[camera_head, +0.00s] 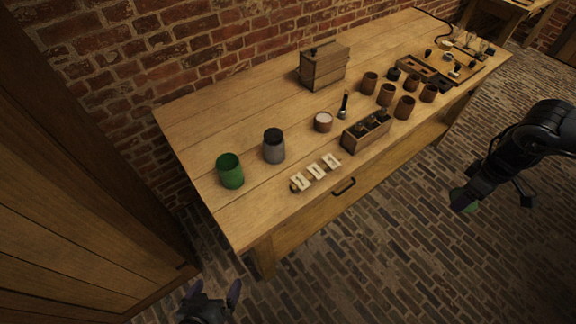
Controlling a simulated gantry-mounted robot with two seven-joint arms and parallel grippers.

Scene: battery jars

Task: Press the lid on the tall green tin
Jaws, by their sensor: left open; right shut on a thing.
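The tall green tin (230,173) stands upright near the left end of the table, with its open top showing. My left gripper (213,298) is open and empty at the bottom edge of the view, below the table's front left corner. My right gripper (465,202) is off to the right, over the brick floor beyond the table's front edge. It is shut on a small green thing, apparently the lid, mostly hidden by the fingers. Both grippers are well apart from the tin.
A grey jar (274,149) with a dark top stands right of the tin. White-topped pieces (315,171), a small wooden crate (366,132) and a pale-topped pot (323,122) are further right. Several brown pots (405,107) and a wooden box (324,66) stand behind. The table's front left corner is clear.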

